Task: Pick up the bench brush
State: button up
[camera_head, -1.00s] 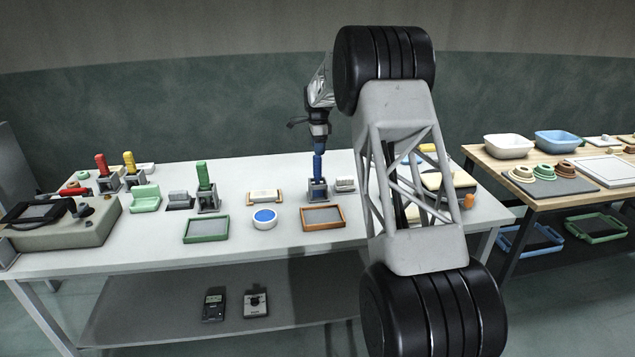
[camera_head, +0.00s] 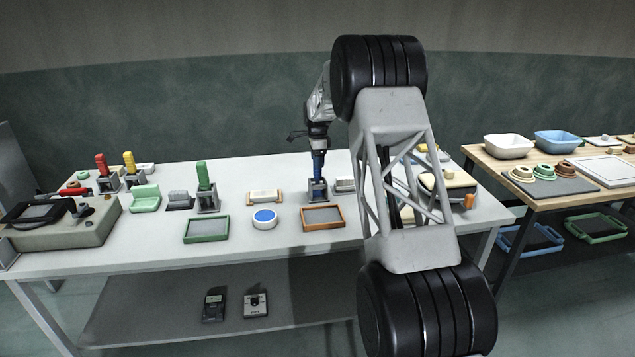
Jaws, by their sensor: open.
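A blue upright handle (camera_head: 318,163), which looks like a bench brush's, stands in a small grey holder (camera_head: 317,190) on the white table. My gripper (camera_head: 318,149) points down at the top of this handle. It is open, and its fingers are at or around the handle's upper end; I cannot tell whether they touch it. Similar upright handles in holders stand farther left: green (camera_head: 203,176), yellow (camera_head: 129,161) and red (camera_head: 102,164).
A brown-framed tray (camera_head: 323,228) lies in front of the holder, and a grey block (camera_head: 345,185) is just right of it. A round blue-topped tub (camera_head: 264,225) and a green-framed tray (camera_head: 206,240) lie left. My arm hides the table's right part.

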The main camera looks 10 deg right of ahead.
jog(key=shift+f, duration=0.9)
jog(key=c, duration=1.1)
jog(key=shift+r, duration=5.05)
